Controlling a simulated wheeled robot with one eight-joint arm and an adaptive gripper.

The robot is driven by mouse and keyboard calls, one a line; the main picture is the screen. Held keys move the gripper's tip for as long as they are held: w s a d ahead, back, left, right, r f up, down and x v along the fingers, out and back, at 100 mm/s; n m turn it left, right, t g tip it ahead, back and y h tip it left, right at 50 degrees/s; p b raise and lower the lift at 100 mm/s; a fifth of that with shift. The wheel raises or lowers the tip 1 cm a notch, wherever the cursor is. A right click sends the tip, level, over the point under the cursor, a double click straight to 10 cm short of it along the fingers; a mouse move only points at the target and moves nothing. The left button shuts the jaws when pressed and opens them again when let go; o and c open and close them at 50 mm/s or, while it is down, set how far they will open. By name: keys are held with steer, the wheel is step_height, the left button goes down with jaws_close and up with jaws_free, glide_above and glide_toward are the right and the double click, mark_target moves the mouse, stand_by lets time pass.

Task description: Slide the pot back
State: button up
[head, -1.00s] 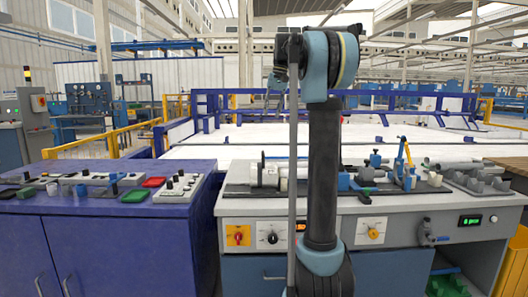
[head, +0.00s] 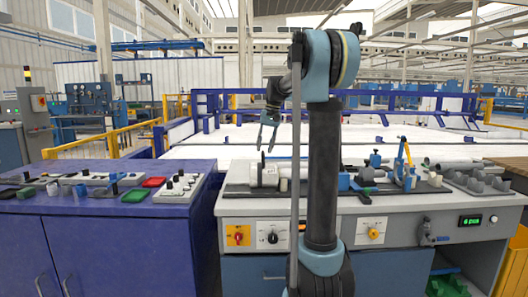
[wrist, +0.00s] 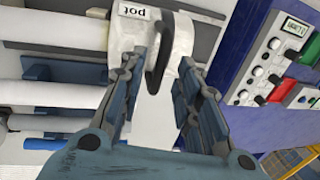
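The pot is a white block (wrist: 182,38) with a label reading "pot" and a dark curved handle (wrist: 157,58) in the wrist view. In the head view the pot (head: 268,177) sits at the left end of the grey bench fixture. My gripper (head: 267,151) points down above it, apart from the bench top. In the wrist view my gripper (wrist: 163,62) is open, with its two fingers spread on either side of the handle and nothing held. Whether a finger touches the handle cannot be told.
White pipes (wrist: 60,93) lie side by side left of the pot in the wrist view. Blue clamps and an orange-yellow lever (head: 403,153) stand farther right on the bench. A blue cabinet (head: 110,235) with control panels stands left, past a narrow gap.

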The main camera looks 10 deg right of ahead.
steer(key=shift+a+f, duration=0.15)
steer(key=shift+f, duration=0.7)
jaws_close()
